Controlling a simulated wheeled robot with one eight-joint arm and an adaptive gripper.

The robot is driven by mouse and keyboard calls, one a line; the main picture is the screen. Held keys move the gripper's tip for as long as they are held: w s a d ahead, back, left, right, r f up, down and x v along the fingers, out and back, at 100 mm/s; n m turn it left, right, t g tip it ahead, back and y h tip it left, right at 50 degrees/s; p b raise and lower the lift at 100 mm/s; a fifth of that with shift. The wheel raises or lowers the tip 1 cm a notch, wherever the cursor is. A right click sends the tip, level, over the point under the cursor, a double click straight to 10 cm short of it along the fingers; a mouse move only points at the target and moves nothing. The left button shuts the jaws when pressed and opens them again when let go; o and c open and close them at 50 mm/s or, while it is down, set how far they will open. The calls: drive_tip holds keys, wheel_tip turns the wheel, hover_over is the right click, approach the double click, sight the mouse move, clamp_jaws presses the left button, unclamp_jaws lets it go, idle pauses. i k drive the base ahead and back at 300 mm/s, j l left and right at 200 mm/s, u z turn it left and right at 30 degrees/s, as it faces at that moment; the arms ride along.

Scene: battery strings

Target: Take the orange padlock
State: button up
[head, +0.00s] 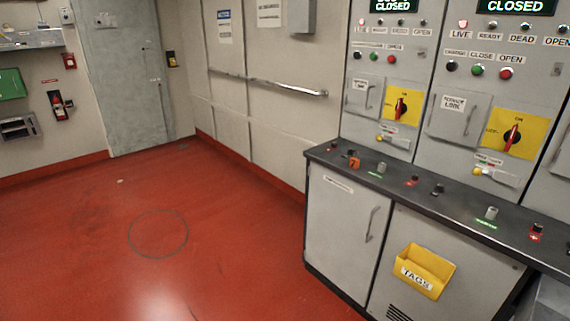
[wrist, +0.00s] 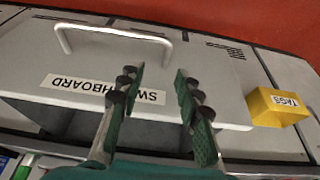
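A small orange item (head: 354,162) with a dark mark on its front, which looks like the orange padlock, sits on the dark counter (head: 459,208) near its left end. It is too small to make out in detail, and I do not see it in the wrist view. My gripper (wrist: 159,70) shows only in the wrist view. Its two fingers are apart with nothing between them. Behind them is a grey cabinet door (wrist: 220,95) with a handle and a partly hidden label.
Several small knobs and devices stand along the counter, including a grey one (head: 381,167) just right of the orange item. Upright switch panels (head: 395,65) rise behind. A yellow TAGS bin (head: 425,270) hangs on the cabinet front. The red floor (head: 110,230) at left is clear.

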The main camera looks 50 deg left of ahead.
sight(354, 163)
drive_tip(key=i+j+u, duration=0.1)
drive_tip(key=u, duration=0.3)
drive_tip(key=i+u, duration=0.1)
drive_tip(key=u, duration=0.3)
drive_tip(key=i+u, duration=0.1)
drive_tip(key=u, duration=0.3)
drive_tip(key=i+u, duration=0.1)
drive_tip(key=u, duration=0.25)
